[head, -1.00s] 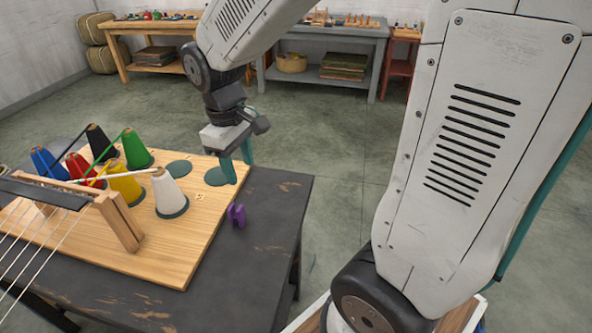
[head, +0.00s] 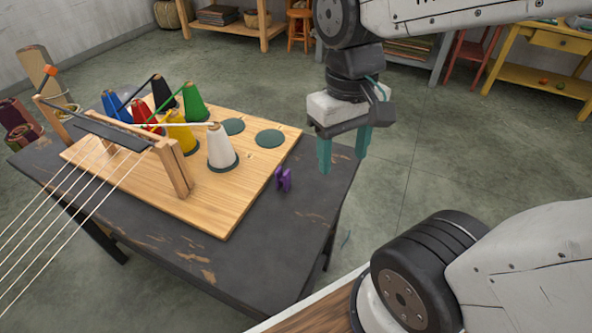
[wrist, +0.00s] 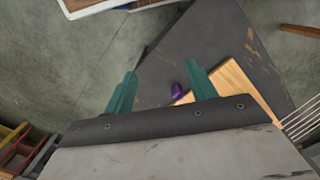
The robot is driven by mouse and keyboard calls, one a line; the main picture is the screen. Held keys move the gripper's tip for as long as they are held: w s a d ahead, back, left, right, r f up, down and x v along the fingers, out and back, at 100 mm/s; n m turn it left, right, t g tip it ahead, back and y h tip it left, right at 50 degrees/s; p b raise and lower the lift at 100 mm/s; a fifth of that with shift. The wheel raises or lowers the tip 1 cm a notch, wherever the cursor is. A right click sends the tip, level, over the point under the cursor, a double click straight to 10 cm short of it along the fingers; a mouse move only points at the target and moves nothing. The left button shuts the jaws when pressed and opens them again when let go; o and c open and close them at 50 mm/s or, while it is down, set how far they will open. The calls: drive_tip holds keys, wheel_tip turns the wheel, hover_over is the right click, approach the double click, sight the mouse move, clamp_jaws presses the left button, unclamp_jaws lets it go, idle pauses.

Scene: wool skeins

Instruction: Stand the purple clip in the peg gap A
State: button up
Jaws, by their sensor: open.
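The purple clip (head: 284,179) stands on the dark table just off the right edge of the wooden board (head: 215,207). It also shows in the wrist view (wrist: 177,89), between and beyond the fingers. My gripper (head: 343,155) is open and empty, with teal fingers pointing down. It hangs in the air to the right of the clip, apart from it, near the table's right edge. In the wrist view my gripper (wrist: 160,85) has its fingers spread wide. I cannot make out peg gap A or its label.
Cones of yarn, among them a white cone (head: 220,147) and a green cone (head: 195,102), stand on the board. Two dark green discs, one here (head: 269,138), are bare. A wooden frame (head: 172,167) with stretched threads stands at the left. The dark table (head: 270,240) is clear in front.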

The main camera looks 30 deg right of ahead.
drive_tip(key=w+a+f+m+g, duration=0.15)
drive_tip(key=w+f+m, duration=0.45)
drive_tip(key=w+f, duration=0.85)
drive_tip(key=m+t, duration=0.2)
drive_tip(key=m, duration=0.3)
hover_over(283, 177)
drive_tip(key=w, duration=0.1)
wheel_tip(283, 177, down, 2)
drive_tip(key=shift+d+f, duration=0.1)
drive_tip(key=shift+d, duration=0.05)
drive_tip(key=shift+w+d+f, duration=0.1)
drive_tip(key=shift+w+f, duration=0.05)
drive_tip(key=shift+f, duration=1.8)
drive_tip(key=shift+w+d+f, duration=0.1)
drive_tip(key=shift+w+f, duration=0.05)
drive_tip(key=shift+f, duration=1.8)
drive_tip(key=c, duration=1.1)
drive_tip(key=shift+r, duration=0.1)
